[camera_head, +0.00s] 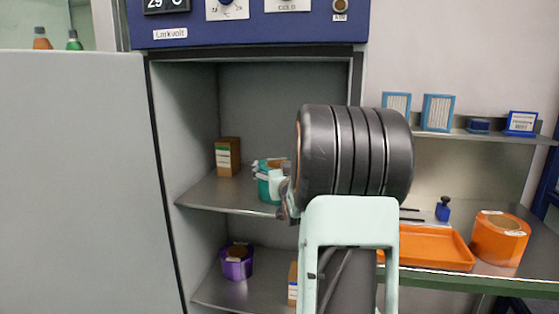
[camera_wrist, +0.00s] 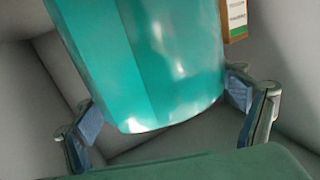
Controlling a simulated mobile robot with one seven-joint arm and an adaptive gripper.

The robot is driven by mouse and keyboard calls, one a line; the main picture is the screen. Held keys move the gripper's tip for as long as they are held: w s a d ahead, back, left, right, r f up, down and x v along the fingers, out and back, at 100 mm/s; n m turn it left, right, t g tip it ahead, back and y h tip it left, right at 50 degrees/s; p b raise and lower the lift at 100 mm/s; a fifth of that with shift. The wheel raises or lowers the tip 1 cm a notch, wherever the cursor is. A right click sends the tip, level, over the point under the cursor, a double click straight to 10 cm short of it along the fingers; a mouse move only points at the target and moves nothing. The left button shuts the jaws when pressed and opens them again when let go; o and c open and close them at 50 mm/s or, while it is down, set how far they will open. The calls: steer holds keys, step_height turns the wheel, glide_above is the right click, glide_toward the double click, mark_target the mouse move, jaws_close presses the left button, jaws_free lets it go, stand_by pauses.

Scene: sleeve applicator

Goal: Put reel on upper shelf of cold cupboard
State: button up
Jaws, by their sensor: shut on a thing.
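A teal reel (camera_head: 268,188) is inside the open cold cupboard (camera_head: 230,58), at the level of the upper shelf (camera_head: 225,196). My gripper (camera_head: 284,197) is shut on it, mostly hidden behind my dark arm. In the wrist view the teal reel (camera_wrist: 150,60) fills the middle, between the two fingers of my gripper (camera_wrist: 163,112). The reel stands about upright in the head view. I cannot tell whether its base touches the shelf.
A brown box (camera_head: 228,157) stands on the upper shelf, left of the reel. A purple reel (camera_head: 237,262) and a part-hidden box (camera_head: 292,284) are on the lower shelf. The cupboard door (camera_head: 75,180) is open at left. At right, a bench holds an orange tray (camera_head: 437,247) and orange reel (camera_head: 500,238).

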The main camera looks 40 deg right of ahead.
steer(key=shift+r, duration=0.3)
steer(key=o, duration=1.7)
steer(key=shift+f, duration=0.35)
steer(key=shift+c, duration=0.2)
steer(key=shift+o, duration=1.1)
steer(key=shift+r, duration=0.15)
steer(key=shift+s+a, duration=0.1)
steer(key=shift+s, duration=0.1)
steer(key=v, duration=1.1)
steer(key=shift+s, duration=0.3)
steer(key=shift+a, duration=0.15)
